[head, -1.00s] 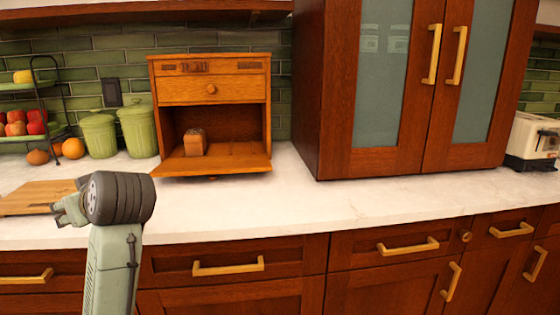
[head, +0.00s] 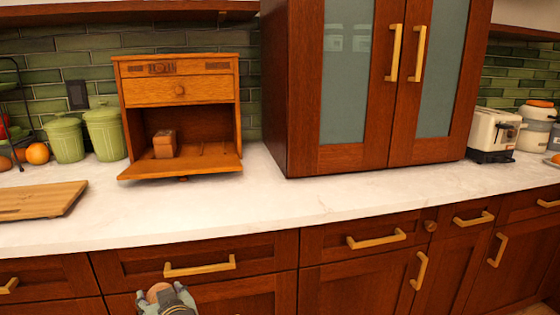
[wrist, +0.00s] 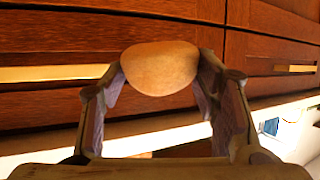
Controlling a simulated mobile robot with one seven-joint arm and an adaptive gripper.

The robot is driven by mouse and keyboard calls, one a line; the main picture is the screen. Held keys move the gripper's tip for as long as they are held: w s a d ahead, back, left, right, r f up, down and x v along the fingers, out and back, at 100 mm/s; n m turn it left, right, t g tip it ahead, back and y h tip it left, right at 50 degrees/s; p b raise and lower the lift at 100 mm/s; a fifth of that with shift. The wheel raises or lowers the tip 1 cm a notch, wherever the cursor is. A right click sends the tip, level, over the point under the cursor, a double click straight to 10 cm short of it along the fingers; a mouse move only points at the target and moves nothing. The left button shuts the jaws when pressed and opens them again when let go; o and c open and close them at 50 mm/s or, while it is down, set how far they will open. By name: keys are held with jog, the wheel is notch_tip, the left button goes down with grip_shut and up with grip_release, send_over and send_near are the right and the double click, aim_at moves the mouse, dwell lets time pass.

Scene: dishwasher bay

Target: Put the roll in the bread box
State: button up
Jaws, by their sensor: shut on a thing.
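The bread box (head: 180,92) is an orange-brown wooden box on the counter at the left in the head view. Its lower door is folded down open, and a small brown block-like item (head: 164,144) sits inside near the front. The roll (wrist: 160,66) is pale tan and rounded, held between both fingers in the wrist view. My gripper (wrist: 158,80) is shut on the roll. In the head view the gripper (head: 166,292) and part of the roll (head: 157,291) show at the bottom edge, in front of the lower cabinets and below the counter top.
A wooden cutting board (head: 38,201) lies on the counter at left. Green canisters (head: 104,133) stand left of the bread box. A tall cabinet (head: 300,90) stands to its right, with a toaster (head: 493,134) beyond. The counter (head: 230,200) before the box is clear.

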jog(key=w+d+f+m+h, duration=0.2)
jog(key=d+f, duration=0.6)
jog(key=f, duration=0.4)
jog(key=w+d+f+m+t+h, duration=0.1)
jog(key=w+d+f+m+h, duration=0.1)
jog(key=d+f, duration=0.7)
jog(key=w+d+f+m+t+h, duration=0.1)
jog(key=w+d+f+m+h, duration=0.1)
jog(key=d+f, duration=0.7)
notch_tip(320, 180, down, 7)
jog(key=shift+r+m+h, duration=0.1)
jog(key=shift+m+h, duration=0.5)
jog(key=shift+h, duration=0.4)
jog(key=shift+w+d+r+t, duration=0.1)
jog(key=shift+w+d+t, duration=0.05)
jog(key=shift+t, duration=0.15)
